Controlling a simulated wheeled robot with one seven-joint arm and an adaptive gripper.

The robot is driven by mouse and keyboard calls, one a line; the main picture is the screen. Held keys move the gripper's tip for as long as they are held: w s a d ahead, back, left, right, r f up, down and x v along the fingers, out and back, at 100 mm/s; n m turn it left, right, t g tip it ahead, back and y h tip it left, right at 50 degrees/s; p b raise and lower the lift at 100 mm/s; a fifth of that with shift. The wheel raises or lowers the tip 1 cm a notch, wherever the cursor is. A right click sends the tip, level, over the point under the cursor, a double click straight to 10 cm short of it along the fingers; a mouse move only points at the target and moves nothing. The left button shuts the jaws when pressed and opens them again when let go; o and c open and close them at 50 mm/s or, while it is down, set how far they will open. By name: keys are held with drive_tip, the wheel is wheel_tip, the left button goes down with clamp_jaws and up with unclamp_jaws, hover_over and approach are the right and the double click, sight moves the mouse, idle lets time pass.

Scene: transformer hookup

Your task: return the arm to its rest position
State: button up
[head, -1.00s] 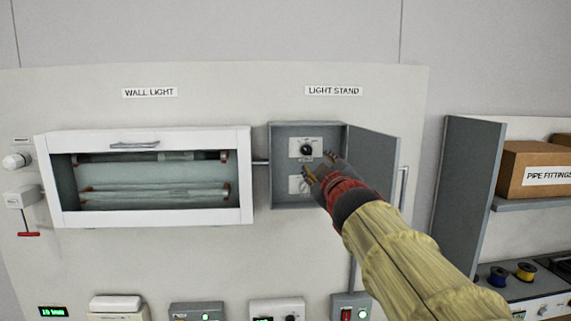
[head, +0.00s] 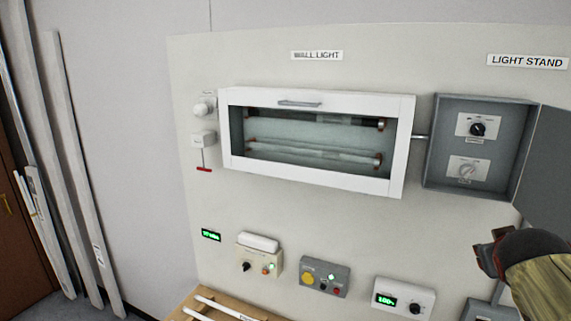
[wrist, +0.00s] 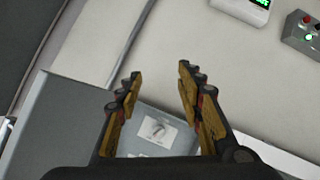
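My gripper (wrist: 157,85) shows in the wrist view with its two fingers apart and nothing between them. Behind the fingers is the grey box with a white dial plate (wrist: 158,132). In the head view my gripper (head: 490,255) is at the lower right edge, below the open grey box, and its fingertips are mostly hidden by the wrist. My arm, in a tan sleeve, enters from the lower right corner.
The grey light stand box (head: 433,145) has its door (head: 548,165) swung open to the right, close above my arm. The white wall light case (head: 318,183) is left of it. Several small control units, including a grey one (head: 325,275), line the panel below.

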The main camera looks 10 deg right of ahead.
drive_tip(key=s+a+f+n+g+y+b, duration=0.1)
drive_tip(key=s+a+f+b, duration=0.3)
drive_tip(key=a+f, duration=0.6)
drive_tip(key=s+a+f+n+g+y+b, duration=0.1)
drive_tip(key=s+a+f+y+b, duration=0.3)
drive_tip(key=a+f+b, duration=0.3)
drive_tip(key=s+a+f+y+b, duration=0.3)
drive_tip(key=a+f+b, duration=0.3)
drive_tip(key=a+f, duration=0.8)
drive_tip(key=shift+s+f+n+g, duration=0.4)
drive_tip(key=shift+s+f, duration=0.15)
drive_tip(key=shift+f, duration=1.3)
drive_tip(key=shift+o, duration=0.2)
